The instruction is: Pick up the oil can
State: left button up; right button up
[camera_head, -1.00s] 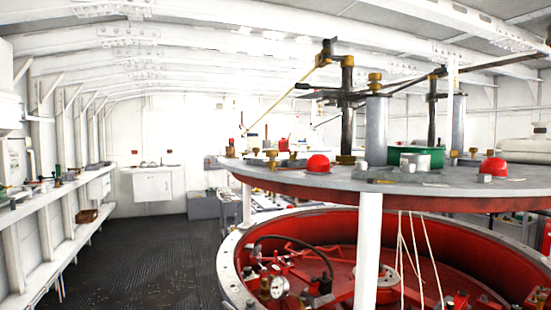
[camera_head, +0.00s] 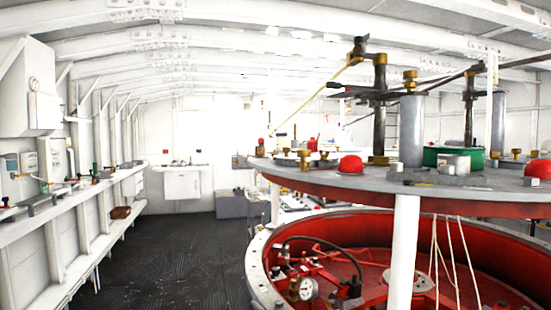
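I cannot make out an oil can for certain in the head view. Small items, some green and some red, stand on the long white shelf (camera_head: 62,199) along the left wall, too small to identify. More small items sit on the round grey table top (camera_head: 460,196) at the right, among them a red dome (camera_head: 351,165) and a green round container (camera_head: 440,155). Neither of my grippers is in view.
The dark ribbed floor (camera_head: 165,255) is clear between the shelf and the large red round tub (camera_head: 335,235). A white post (camera_head: 403,250) stands in front of the tub. A white sink cabinet (camera_head: 183,184) and a grey box (camera_head: 231,205) are at the back.

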aim_at(312, 145)
jog(key=j+u, duration=0.15)
jog(key=u, duration=0.15)
jog(key=i+j, duration=0.1)
jog(key=j, duration=0.2)
jog(key=i+j, duration=0.1)
jog(key=j, duration=0.2)
jog(key=i+j, duration=0.1)
jog(key=j, duration=0.2)
jog(key=i+j+u, duration=0.35)
jog(key=i+j, duration=0.45)
jog(key=i, duration=0.65)
jog(key=i+z, duration=0.1)
jog(key=i, duration=0.65)
jog(key=i+j+z, duration=0.15)
jog(key=i, duration=0.55)
jog(key=i+j+z, duration=0.15)
jog(key=i, duration=0.5)
jog(key=i+j+z, duration=0.15)
jog(key=i+z, duration=0.35)
jog(key=i+j+z, duration=0.25)
jog(key=z, duration=0.25)
jog(key=i, duration=0.1)
